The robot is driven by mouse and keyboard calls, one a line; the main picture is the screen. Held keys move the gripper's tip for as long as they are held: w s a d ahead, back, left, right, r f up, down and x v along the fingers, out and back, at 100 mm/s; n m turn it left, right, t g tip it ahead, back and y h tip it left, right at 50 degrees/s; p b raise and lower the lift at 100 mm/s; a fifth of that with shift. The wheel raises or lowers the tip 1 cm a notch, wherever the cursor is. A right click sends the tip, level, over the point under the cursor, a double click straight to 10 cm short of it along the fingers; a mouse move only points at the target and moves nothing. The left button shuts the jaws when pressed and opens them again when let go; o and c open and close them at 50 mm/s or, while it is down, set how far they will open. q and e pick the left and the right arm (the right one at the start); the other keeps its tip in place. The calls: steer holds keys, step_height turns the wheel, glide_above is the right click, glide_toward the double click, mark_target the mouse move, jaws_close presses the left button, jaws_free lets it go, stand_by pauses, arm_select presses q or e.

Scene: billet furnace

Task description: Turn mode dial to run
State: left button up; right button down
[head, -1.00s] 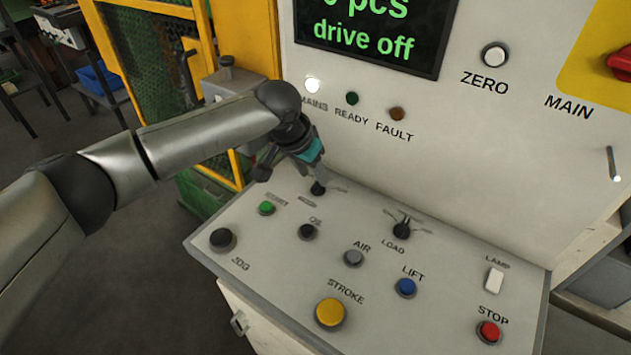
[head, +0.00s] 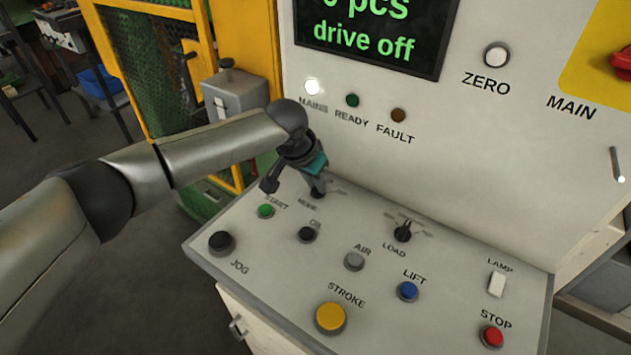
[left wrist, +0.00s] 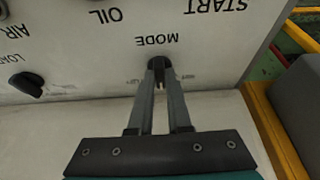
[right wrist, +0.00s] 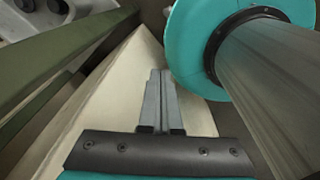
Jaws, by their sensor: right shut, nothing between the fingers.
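The black mode dial (head: 317,194) is at the back of the sloped panel, under the MAINS lamp, mostly hidden by my left gripper (head: 317,187) in the head view. In the left wrist view the dial (left wrist: 159,64) lies between the two fingertips, beside the upside-down MODE label. The left fingers are closed around it with a narrow gap that the dial fills. The dial's pointer and position marks are too covered to read. My right gripper (right wrist: 161,74) is shut and empty in the right wrist view, away from the panel.
The load dial (head: 403,231) stands right of the mode dial. The green start button (head: 265,211), black oil button (head: 307,234) and jog knob (head: 221,242) are close by in front. The display (head: 375,25) reads "drive off". The MAINS lamp (head: 312,87) glows white.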

arm_select(q)
jaws_close()
stand_by(0.3)
steer(key=shift+a+m+h+p, duration=0.1)
steer(key=shift+m+h+p, duration=0.4)
steer(key=shift+m, duration=0.5)
steer(key=m+g, duration=0.1)
steer(key=m, duration=0.1)
steer(key=shift+w+m+h, duration=0.15)
steer(key=shift+m+h, duration=0.15)
steer(key=shift+w+a+m+g+b, duration=0.1)
steer(key=shift+m+g+b, duration=0.3)
steer(key=shift+m+b, duration=0.55)
steer(key=shift+w+m+g+b, duration=0.1)
steer(key=shift+m+g+b, duration=0.4)
steer(key=shift+m, duration=0.65)
steer(key=shift+h, duration=0.3)
